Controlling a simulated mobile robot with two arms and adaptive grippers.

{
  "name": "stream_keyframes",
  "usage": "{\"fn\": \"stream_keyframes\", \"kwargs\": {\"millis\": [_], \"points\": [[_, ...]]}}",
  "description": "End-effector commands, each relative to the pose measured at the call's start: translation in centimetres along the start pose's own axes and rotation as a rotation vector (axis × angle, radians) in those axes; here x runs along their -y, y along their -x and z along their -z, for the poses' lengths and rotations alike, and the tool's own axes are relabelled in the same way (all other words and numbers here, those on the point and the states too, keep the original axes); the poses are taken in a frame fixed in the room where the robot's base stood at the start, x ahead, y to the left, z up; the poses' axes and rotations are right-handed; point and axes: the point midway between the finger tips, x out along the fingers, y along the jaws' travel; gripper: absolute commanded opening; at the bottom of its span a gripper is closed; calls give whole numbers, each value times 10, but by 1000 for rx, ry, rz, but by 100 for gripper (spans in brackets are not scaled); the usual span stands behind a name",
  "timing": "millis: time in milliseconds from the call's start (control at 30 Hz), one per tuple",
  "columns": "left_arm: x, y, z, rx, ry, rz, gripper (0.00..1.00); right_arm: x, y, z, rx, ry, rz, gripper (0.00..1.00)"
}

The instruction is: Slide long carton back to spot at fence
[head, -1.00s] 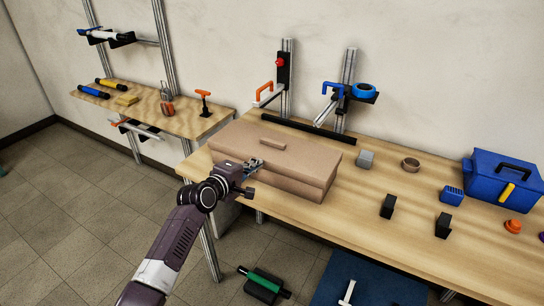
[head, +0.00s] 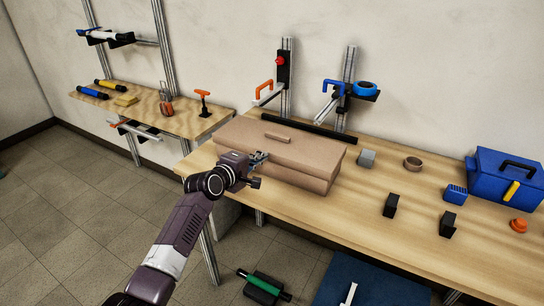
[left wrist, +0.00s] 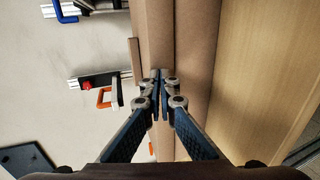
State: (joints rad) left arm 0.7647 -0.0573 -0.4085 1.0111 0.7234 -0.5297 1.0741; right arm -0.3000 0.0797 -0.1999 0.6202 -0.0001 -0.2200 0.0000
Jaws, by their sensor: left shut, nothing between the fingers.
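The long brown carton (head: 295,159), with a raised strip on its lid, lies on the wooden table in front of the black fence bar (head: 309,132). Its back edge is close to the bar; whether they touch is hidden. My left gripper (head: 262,158) is shut and empty, with its fingertips at the carton's near side, left of its middle. In the left wrist view the closed fingertips (left wrist: 159,82) appear over the carton (left wrist: 194,45); I cannot tell if they touch. No marked spot shows. My right gripper is out of view.
A grey cube (head: 366,158) and a brown ring (head: 413,163) sit right of the carton. Black blocks (head: 390,205) and a blue toolbox (head: 503,180) stand farther right. Posts with clamps (head: 287,80) rise behind the fence. Bare table lies in front of the carton.

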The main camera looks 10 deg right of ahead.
Motion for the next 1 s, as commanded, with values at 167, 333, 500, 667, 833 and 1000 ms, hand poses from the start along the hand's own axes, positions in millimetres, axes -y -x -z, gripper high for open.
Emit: {"fn": "stream_keyframes", "kwargs": {"millis": [167, 333, 500, 667, 833, 1000], "points": [[0, 0, 0, 0, 0, 1, 0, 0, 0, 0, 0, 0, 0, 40], [0, -2, 0, 0, 0, 1, 0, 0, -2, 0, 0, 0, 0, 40], [0, -9, -1, 1, 0, 0, 0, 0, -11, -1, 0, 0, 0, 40], [-3, -18, 0, 1, -1, 0, 0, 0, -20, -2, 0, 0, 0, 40], [-5, -20, -1, 1, 0, 1, 0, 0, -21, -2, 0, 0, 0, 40], [-6, -20, -1, 1, 0, 1, 0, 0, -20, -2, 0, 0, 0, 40]]}}
